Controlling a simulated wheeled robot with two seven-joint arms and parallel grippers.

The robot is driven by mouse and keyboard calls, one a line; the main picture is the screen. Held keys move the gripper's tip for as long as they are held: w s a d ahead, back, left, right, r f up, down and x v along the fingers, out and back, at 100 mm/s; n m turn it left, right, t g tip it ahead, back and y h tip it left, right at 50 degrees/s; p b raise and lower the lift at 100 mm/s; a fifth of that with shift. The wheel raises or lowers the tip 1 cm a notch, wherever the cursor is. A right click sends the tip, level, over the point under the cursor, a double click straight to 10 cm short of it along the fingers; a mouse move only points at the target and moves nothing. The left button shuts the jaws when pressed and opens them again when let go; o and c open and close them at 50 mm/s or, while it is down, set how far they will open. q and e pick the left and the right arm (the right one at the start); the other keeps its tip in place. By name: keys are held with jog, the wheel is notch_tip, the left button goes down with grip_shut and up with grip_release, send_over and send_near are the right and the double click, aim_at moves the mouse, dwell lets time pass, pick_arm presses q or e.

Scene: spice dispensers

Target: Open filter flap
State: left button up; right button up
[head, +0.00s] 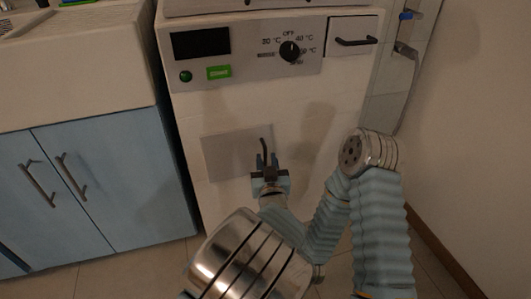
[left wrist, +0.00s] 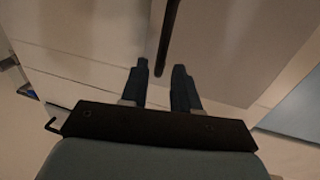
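The filter flap (head: 225,157) is a flat grey panel low on the white machine front, and it looks closed. Its dark, thin handle (head: 264,146) runs upright near the panel's right side. My left gripper (head: 268,160) is at the handle's lower end, with its two fingers apart. In the left wrist view the handle (left wrist: 170,35) comes down from the top, and its lower end lies between the open fingertips (left wrist: 160,68). I see no finger pressed on it; the exact depth is hard to tell. My right gripper is not in view.
The white machine (head: 295,100) has a control panel with a dial (head: 289,51), a dark display (head: 201,43) and a drawer handle (head: 356,41) above. A blue cabinet (head: 110,180) stands at the left. A plain wall (head: 470,120) is at the right.

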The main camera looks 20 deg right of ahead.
aim_at(265, 154)
pick_arm(q)
jog(key=shift+w+d, duration=0.2)
jog(key=shift+w, duration=0.9)
jog(key=shift+w+d, duration=0.15)
jog(key=shift+w, duration=0.9)
grip_shut()
